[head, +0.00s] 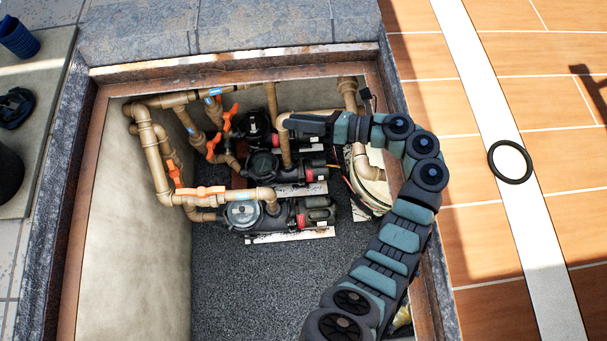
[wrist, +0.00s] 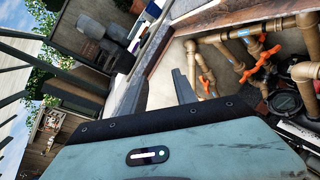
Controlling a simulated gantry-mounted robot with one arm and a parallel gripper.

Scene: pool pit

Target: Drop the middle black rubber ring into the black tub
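One black rubber ring (head: 510,161) lies flat on the white stripe of the deck, right of the pit in the head view. No other rings are clear, so I cannot tell whether it is the middle one. A dark rounded object (head: 8,176) at the left edge may be the black tub; the frame cuts most of it off. My gripper (head: 288,120) is over the pit, pointing left above the pumps, far left of the ring. Its dark fingers (wrist: 184,84) look close together in the wrist view, with nothing seen between them.
The pit holds brown pipes (head: 150,160) with orange valve handles and several black pumps (head: 262,165). A raised rim (head: 84,190) surrounds it. A blue ribbed cylinder (head: 18,37) and a dark coiled item (head: 15,107) stand on the left ledge. The tiled deck around the ring is clear.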

